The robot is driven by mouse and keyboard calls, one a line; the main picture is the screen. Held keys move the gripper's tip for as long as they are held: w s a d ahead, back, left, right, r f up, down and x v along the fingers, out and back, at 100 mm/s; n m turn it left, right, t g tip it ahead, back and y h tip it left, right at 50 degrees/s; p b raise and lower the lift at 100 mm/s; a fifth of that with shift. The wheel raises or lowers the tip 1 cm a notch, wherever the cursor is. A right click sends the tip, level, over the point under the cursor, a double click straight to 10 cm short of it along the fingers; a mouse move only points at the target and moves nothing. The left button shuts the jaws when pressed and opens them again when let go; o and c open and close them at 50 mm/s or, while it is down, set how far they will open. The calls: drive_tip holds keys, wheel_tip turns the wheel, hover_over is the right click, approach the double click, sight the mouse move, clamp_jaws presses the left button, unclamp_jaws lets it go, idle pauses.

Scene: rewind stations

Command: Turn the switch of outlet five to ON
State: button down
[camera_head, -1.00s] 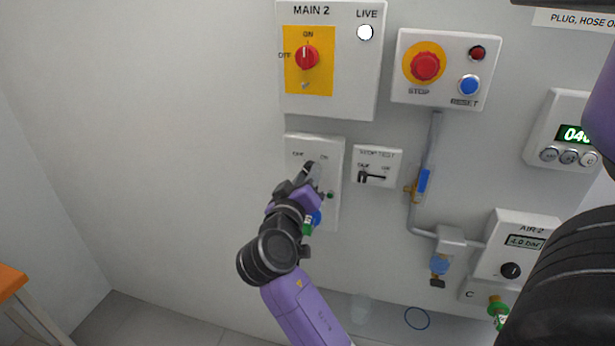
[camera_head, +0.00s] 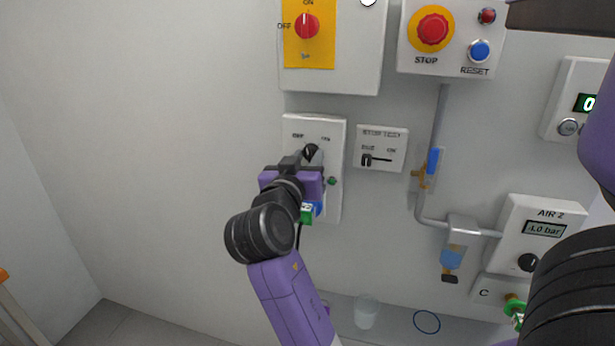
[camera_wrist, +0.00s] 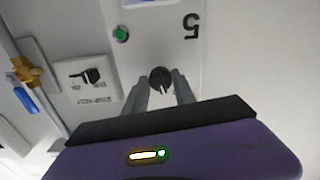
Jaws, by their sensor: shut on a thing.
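The outlet five panel (camera_head: 332,205) is a white box on the wall with OFF at the upper left and ON at the upper right. Its switch, a black round knob (camera_head: 311,149), sits below these words. In the wrist view the knob (camera_wrist: 160,78) lies between the two grey fingers of my gripper (camera_wrist: 161,90), near the number 5 (camera_wrist: 191,26). My gripper (camera_head: 307,156) is shut on the knob and partly hides it in the head view. I cannot tell which word the knob points to. A green lamp (camera_wrist: 121,34) is on the same panel.
A STOP TEST switch (camera_head: 382,148) is close to the right of the panel, with a blue-handled valve (camera_head: 431,164) and pipe beyond it. The MAIN 2 box (camera_head: 345,70) and STOP box (camera_head: 452,40) are above. The wall to the left is bare.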

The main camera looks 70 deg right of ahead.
drive_tip(key=m+b, duration=0.4)
drive_tip(key=b, duration=0.1)
drive_tip(key=m+b, duration=0.2)
drive_tip(key=b, duration=0.1)
drive_tip(key=shift+f, duration=0.35)
drive_tip(key=m+b, duration=0.4)
drive_tip(key=shift+w+r+b, duration=0.1)
drive_tip(key=shift+b, duration=0.25)
drive_tip(key=shift+r+m+b, duration=0.15)
drive_tip(key=shift+m+b, duration=0.5)
drive_tip(key=shift+m, duration=0.15)
drive_tip(key=shift+r, duration=0.1)
drive_tip(key=c, duration=1)
unclamp_jaws()
drive_tip(key=shift+a, duration=0.15)
drive_tip(key=shift+s+a, duration=0.2)
drive_tip(key=shift+a, duration=1.7)
drive_tip(key=shift+s+a, duration=0.15)
drive_tip(key=shift+a, duration=1.7)
